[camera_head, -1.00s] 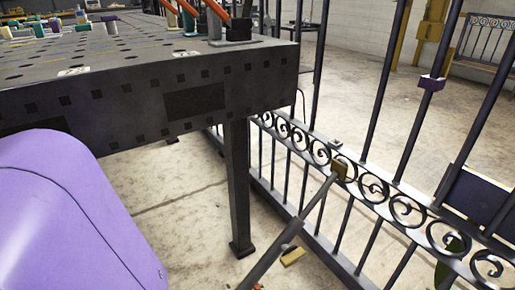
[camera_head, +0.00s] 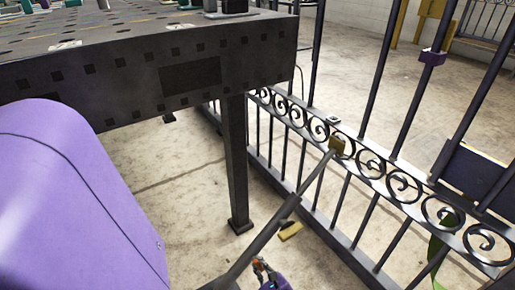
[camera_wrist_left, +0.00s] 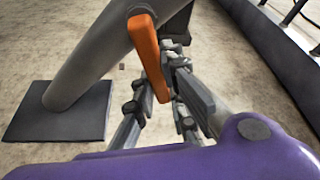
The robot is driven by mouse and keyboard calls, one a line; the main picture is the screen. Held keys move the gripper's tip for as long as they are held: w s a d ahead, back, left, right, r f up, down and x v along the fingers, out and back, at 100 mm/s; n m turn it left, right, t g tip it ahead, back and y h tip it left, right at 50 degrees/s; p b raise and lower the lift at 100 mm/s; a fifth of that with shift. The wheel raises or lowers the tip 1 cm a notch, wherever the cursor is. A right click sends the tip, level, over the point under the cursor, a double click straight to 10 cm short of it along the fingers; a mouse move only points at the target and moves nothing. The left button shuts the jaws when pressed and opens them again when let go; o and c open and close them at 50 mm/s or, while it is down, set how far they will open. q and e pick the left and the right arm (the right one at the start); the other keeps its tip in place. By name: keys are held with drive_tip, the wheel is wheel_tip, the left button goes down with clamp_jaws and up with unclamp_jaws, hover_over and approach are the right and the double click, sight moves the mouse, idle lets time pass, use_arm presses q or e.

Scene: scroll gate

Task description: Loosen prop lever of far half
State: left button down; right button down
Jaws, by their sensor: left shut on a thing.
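The prop (camera_head: 297,203) is a grey tube slanting from a brass-coloured block (camera_head: 337,146) on the gate's scroll band down to the lower left. In the left wrist view, the prop tube (camera_wrist_left: 85,65) meets a dark square foot plate (camera_wrist_left: 55,112) on the floor. Its orange lever (camera_wrist_left: 150,55) stands out from the tube. My left gripper (camera_wrist_left: 158,88) is shut on the lever, with a finger on each side. In the head view, the left gripper (camera_head: 264,268) shows at the bottom edge beside the tube. My right gripper is not in view.
A dark perforated table (camera_head: 130,85) stands at upper left, its leg (camera_head: 236,165) close to the prop. The black gate (camera_head: 375,180) runs along the right. A small yellowish block (camera_head: 290,231) lies on the floor. My purple arm cover fills the lower left.

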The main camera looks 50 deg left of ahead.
use_arm(q)
drive_tip(key=shift+w+d+r+n+t+b, duration=0.1)
drive_tip(key=shift+w+r+n+t+b, duration=0.15)
drive_tip(key=shift+w+n+t, duration=0.35)
drive_tip(key=shift+w+r+n+t+b, duration=0.2)
drive_tip(key=shift+w+n+t, duration=0.15)
drive_tip(key=shift+n, duration=0.35)
drive_tip(key=c, duration=2)
unclamp_jaws()
drive_tip(key=shift+c, duration=0.2)
drive_tip(key=shift+d, duration=0.1)
drive_tip(key=v, duration=1.2)
drive_tip(key=shift+f, duration=0.1)
drive_tip(key=shift+c, duration=0.3)
